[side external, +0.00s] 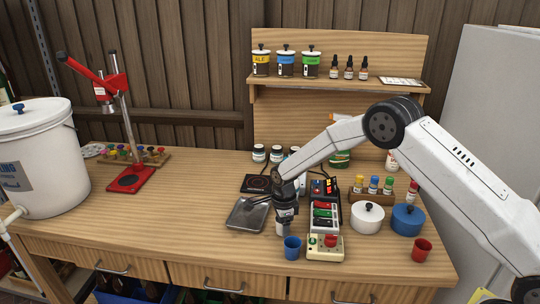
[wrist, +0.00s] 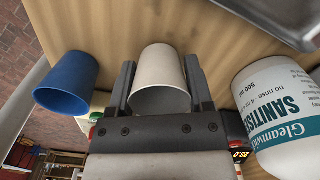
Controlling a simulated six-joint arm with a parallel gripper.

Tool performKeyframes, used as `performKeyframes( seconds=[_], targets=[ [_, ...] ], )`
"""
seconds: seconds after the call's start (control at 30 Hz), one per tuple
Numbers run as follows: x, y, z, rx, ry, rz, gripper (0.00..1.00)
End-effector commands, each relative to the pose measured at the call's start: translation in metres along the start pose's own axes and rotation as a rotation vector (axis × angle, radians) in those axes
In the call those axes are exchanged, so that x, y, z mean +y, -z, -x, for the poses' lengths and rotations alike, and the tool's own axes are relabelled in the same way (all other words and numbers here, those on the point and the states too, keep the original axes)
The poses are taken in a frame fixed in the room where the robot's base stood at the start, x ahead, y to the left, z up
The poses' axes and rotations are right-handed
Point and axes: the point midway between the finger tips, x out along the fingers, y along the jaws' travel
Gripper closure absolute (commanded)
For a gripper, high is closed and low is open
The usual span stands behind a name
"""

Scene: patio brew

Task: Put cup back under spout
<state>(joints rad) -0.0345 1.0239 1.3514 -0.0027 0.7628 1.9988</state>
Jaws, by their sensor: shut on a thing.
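A white cup (wrist: 158,75) sits between the two dark fingers of my gripper (wrist: 160,90) in the wrist view, and the fingers are shut on it. In the side view the cup (side external: 283,229) shows just below my gripper (side external: 285,211), at the bench's middle front, its upper part hidden by the fingers. I cannot tell whether its base touches the bench. The spout (side external: 14,214) is the pale tap low on the white bucket (side external: 40,160) at the far left, well away from my gripper.
A blue cup (side external: 292,248) stands close in front of the held cup. A metal tray (side external: 246,216) lies to its left and a switch box (side external: 325,246) to its right. A sanitiser bottle (wrist: 275,115) is near in the wrist view.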

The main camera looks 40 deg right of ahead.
Motion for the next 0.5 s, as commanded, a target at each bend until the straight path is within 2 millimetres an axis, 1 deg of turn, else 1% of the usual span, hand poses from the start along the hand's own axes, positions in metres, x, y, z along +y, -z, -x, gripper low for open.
performKeyframes(
  seconds=[0.1,0.33,0.5],
  targets=[
    [0.0000,-0.0001,-0.0049,0.000,0.001,0.000,0.98],
    [-0.0001,-0.0001,-0.0047,0.000,0.001,0.000,0.98],
    [0.0000,0.0000,-0.0081,0.000,0.001,0.000,0.98]
  ],
)
